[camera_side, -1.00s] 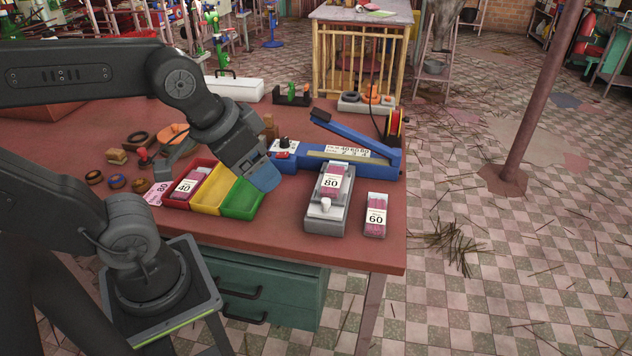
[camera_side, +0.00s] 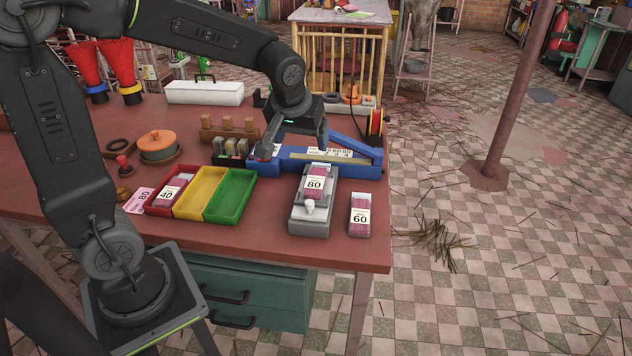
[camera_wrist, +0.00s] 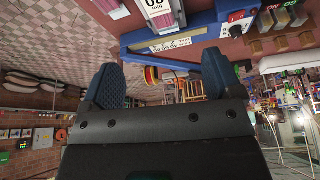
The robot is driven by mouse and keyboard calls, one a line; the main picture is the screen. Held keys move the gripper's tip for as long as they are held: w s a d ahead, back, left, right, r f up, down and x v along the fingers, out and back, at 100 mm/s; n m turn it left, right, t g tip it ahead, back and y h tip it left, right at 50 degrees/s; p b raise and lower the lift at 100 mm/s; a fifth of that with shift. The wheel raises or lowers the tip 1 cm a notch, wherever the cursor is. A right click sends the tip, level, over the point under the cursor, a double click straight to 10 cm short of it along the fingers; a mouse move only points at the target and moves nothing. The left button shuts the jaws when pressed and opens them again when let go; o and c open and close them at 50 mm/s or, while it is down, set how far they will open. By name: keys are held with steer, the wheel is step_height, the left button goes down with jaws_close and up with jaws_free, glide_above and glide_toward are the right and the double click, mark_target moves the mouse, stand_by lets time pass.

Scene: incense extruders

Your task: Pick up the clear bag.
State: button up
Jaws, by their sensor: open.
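Several clear bags with pink contents and white labels are in the side view. One marked 80 (camera_side: 315,182) lies on a grey scale-like device (camera_side: 312,222). One marked 60 (camera_side: 360,215) is on the bare table to its right. One marked 40 (camera_side: 168,192) lies in the red tray (camera_side: 152,208). My gripper (camera_side: 268,150) is over the left end of the blue sealer, apart from all the bags; its fingers are partly hidden. In the wrist view my gripper (camera_wrist: 160,76) is open and empty, and a labelled bag (camera_wrist: 155,8) shows cut off at the top.
The blue sealer (camera_side: 335,168), with its raised arm, lies behind the grey device. Yellow (camera_side: 200,193) and green (camera_side: 231,197) trays sit left of it, empty. A wooden block rack (camera_side: 230,127) and orange pot (camera_side: 158,147) are farther back.

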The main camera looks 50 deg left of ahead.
steer(key=w+a+f+n, duration=0.1)
steer(key=w+a+f, duration=0.1)
steer(key=w+f, duration=0.15)
glide_above(317, 175)
steer(key=s+d, duration=0.1)
steer(key=s, duration=0.1)
steer(key=shift+g, duration=0.3)
step_height(317, 175, down, 7)
steer(key=shift+s+d+r, duration=0.1)
steer(key=shift+s, duration=0.05)
steer(key=shift+w+x, duration=0.15)
steer(key=shift+x, duration=1.35)
steer(key=shift+w+x, duration=0.15)
steer(key=shift+x, duration=1.3)
steer(key=shift+d, duration=0.1)
steer(key=shift+c, duration=0.4)
